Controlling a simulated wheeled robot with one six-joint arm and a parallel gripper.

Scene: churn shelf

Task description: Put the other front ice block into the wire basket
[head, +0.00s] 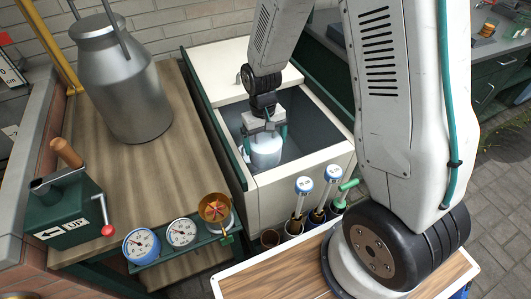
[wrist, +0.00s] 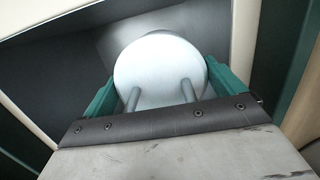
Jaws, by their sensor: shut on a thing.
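A pale, whitish-blue round block (head: 265,150), which I take for the ice block, is inside the open chest (head: 243,186). My gripper (head: 264,135) reaches down into the chest and is shut on this block. In the wrist view the block's flat round top (wrist: 158,70) sits between the two green fingers, with two short posts showing near my gripper (wrist: 158,88). I cannot tell whether the block touches the chest floor. I see no wire basket and no second block in either view.
The chest's cream lid panel (head: 248,68) covers its back part; its walls stand close around my gripper. A large metal churn (head: 122,90) stands on the wooden bench to the left. Gauges (head: 141,244) and several dial-topped tools (head: 304,186) line the front.

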